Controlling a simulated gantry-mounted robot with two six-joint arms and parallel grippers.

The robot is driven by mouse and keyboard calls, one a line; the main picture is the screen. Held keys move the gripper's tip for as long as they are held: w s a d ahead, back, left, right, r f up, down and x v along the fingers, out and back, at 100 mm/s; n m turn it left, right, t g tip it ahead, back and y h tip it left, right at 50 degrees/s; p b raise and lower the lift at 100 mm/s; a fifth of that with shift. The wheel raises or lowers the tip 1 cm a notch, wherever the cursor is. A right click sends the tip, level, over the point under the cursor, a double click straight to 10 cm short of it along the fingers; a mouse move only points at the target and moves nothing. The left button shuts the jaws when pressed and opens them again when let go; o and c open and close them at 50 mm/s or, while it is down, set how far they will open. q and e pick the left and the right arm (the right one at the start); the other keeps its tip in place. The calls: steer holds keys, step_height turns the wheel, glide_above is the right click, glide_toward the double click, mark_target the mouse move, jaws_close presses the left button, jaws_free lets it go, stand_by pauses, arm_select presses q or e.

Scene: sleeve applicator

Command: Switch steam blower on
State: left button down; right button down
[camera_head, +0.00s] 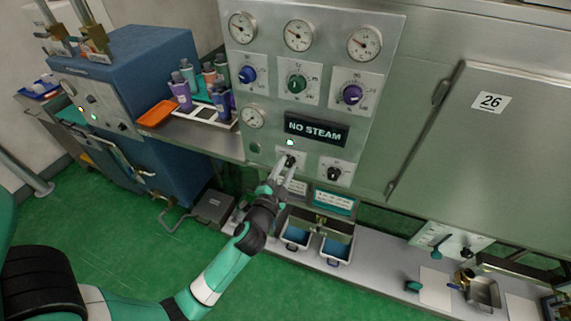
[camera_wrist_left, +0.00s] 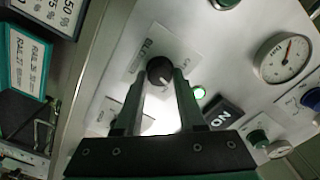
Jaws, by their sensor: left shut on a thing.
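The steam blower's knob (camera_head: 291,160) is a small black rotary switch low on the grey control panel (camera_head: 240,92). In the left wrist view the knob (camera_wrist_left: 160,70) shows from the front, on a white plate whose label is only partly readable. My left gripper (camera_head: 286,165) is shut on this knob, with one finger on each side, and it also shows in the left wrist view (camera_wrist_left: 162,88). A green lamp (camera_head: 290,142) above the knob is lit, and it glows in the left wrist view (camera_wrist_left: 199,92). My right gripper is out of view.
A second black knob (camera_head: 334,173) sits just right of the held one. Above are a display (camera_head: 316,128) reading NO STEAM, blue, green and purple dials, and several gauges. Bottles stand on a shelf at left, and blue-lined bins (camera_head: 335,247) sit below.

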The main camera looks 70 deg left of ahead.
arm_select(q)
steer(key=m+p, duration=0.1)
steer(key=m, duration=0.1)
steer(key=shift+r+m, duration=0.1)
steer(key=shift+m, duration=0.3)
steer(key=shift+m+p, duration=0.65)
steer(key=shift+m, duration=1.05)
steer(key=c, duration=0.5)
jaws_free()
steer(key=shift+d, duration=0.1)
steer(key=v, duration=1.1)
steer(key=shift+s+b, duration=0.25)
steer(key=shift+b, duration=0.15)
